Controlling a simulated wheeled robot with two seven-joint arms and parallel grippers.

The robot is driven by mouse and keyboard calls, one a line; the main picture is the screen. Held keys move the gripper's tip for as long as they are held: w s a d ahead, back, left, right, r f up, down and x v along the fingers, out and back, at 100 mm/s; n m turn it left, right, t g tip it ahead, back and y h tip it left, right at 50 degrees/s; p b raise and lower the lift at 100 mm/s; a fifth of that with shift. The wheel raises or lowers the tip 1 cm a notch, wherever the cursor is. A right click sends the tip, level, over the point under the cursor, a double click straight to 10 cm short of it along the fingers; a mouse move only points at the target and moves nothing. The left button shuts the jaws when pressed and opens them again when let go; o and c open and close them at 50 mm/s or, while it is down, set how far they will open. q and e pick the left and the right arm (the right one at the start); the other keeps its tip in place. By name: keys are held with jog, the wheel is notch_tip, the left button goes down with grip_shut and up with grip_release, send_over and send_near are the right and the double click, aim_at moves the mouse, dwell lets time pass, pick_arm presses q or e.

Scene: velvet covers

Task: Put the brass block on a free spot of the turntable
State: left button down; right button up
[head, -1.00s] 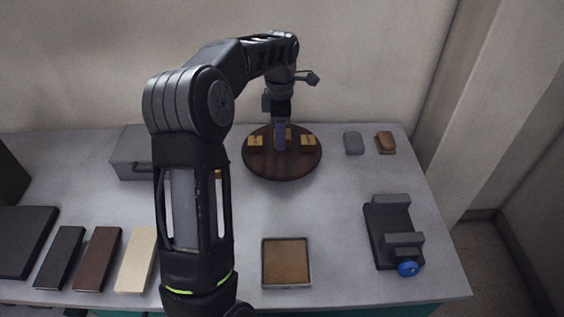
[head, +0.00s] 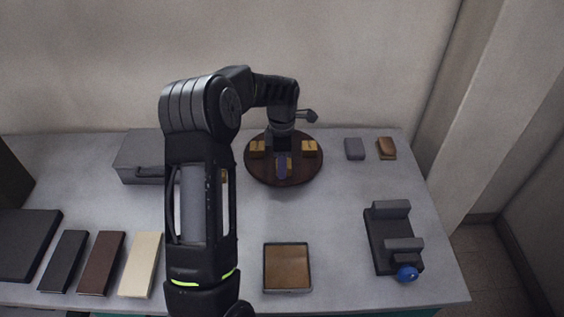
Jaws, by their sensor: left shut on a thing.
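The round dark wooden turntable (head: 262,174) stands at the back middle of the table. My left gripper (head: 283,168) is over it, pointing down, and is shut on a brass block (head: 290,161). The finger hides most of this block; only brass edges show beside it. I cannot tell whether the block touches the turntable. One brass block (head: 257,149) sits on the turntable left of the gripper and another brass block (head: 309,149) sits on its right. My right gripper is not in view.
A grey case (head: 138,155) stands left of the turntable; a small brass-coloured thing (head: 224,176) is partly behind my arm. A brown-filled tray (head: 287,267) lies in front. A dark fixture with a blue knob (head: 405,273) is at right. Several flat slabs (head: 140,265) lie front left.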

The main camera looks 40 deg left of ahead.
pick_arm(q)
jog(key=shift+f, duration=0.1)
jog(key=shift+f, duration=0.15)
jog(key=c, duration=0.8)
grip_release()
notch_tip(320, 180, up, 12)
jog(key=shift+r+b, duration=0.25)
jog(key=shift+b, duration=0.5)
